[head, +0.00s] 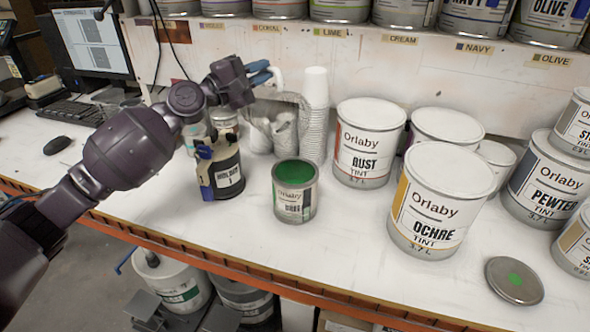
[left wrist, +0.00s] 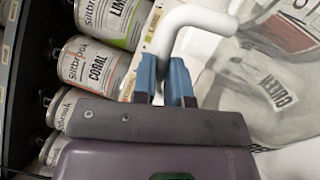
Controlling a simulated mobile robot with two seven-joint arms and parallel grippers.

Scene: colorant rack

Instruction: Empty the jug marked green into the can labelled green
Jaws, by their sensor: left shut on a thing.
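My left gripper (head: 264,72) is shut on the white handle of a clear jug (head: 272,122). The jug hangs in front of the paper cups, left of and behind the green can; its tilt and contents are hard to tell. In the left wrist view, the blue fingertips (left wrist: 166,80) close on the handle (left wrist: 184,18), and the jug (left wrist: 255,105) bears a label reading GREEN. The small open can (head: 295,190) stands upright on the bench with green at its top and a green band on its label; its lettering is too small to read. My right gripper is not in view.
A dark container (head: 221,170) stands left of the green can, beneath my arm. Stacked white cups (head: 315,115) stand behind. Rust (head: 367,145) and ochre (head: 434,205) cans stand to the right. A lid with a green dot (head: 514,280) lies front right.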

